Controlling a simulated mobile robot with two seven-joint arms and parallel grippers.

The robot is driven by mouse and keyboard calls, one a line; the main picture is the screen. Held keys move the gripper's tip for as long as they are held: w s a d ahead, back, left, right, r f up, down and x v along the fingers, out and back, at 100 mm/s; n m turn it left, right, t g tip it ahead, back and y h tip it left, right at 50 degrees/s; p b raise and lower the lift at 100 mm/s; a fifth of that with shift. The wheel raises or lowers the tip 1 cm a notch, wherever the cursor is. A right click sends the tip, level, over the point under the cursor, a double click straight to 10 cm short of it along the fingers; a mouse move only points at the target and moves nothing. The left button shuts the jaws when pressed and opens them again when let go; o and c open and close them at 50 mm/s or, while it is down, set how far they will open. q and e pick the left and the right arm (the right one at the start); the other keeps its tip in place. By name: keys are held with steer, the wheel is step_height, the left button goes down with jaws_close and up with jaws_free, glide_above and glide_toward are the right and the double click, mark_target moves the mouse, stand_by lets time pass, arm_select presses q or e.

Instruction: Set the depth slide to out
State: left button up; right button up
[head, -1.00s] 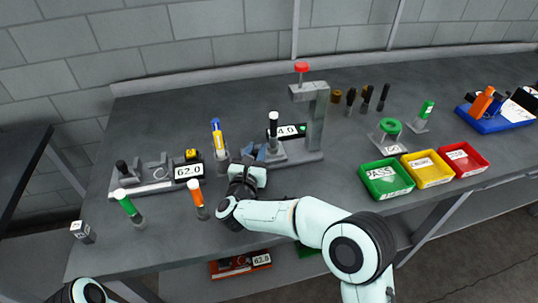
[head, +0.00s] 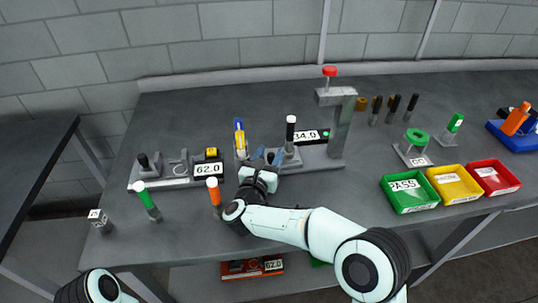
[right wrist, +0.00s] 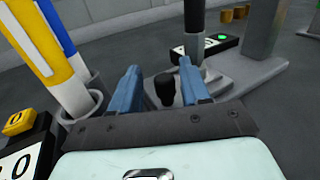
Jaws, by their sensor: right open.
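The grey press (head: 341,125) with a red top knob stands in the middle of the bench. Its base carries a black upright handle with a white top (head: 291,133) and a display (head: 311,136) reading 34.0. In the right wrist view a short black knob (right wrist: 164,89), apparently the depth slide's, stands at the base's near end. My right gripper (head: 267,157) is open at that end. In the right wrist view its blue fingers (right wrist: 158,85) are either side of the knob, with gaps; I cannot tell if it lies fully between them. My left gripper is out of view.
Close left of the right gripper stand yellow and blue tools (head: 240,137) in holders. A second station (head: 169,184) with display 62.0 is farther left. Green (head: 397,205), yellow and red bins are at right.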

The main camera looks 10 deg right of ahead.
steer(key=b+v, duration=0.1)
steer(key=v, duration=1.2)
steer(key=shift+r, duration=0.1)
steer(key=shift+s+a, duration=0.1)
